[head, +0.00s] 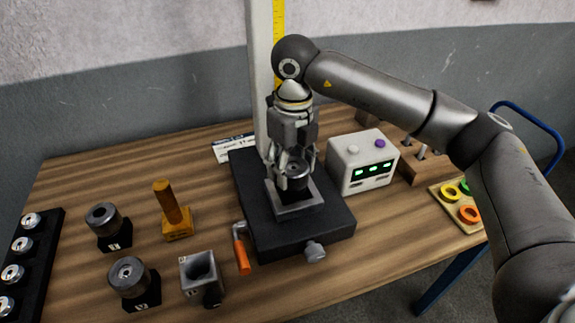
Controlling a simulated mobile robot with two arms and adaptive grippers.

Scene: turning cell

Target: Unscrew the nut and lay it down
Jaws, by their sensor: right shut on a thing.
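My right gripper (291,166) points straight down over the black stand (330,225) in the middle of the table. Its fingers are shut on a round grey part with a hole, which looks like the nut (294,169). The nut sits at the top of a dark round piece (294,187), which stands on a grey square plate (297,210) on the stand. The fingers partly hide the nut, and I cannot tell whether it still touches the piece below. My left gripper is not in view.
A white box with green displays (361,162) stands close to the right. An orange-handled tool (242,252), a grey square block (200,272), an orange post (168,203) and two round parts on black blocks (104,222) are left. A pale column (259,70) rises behind.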

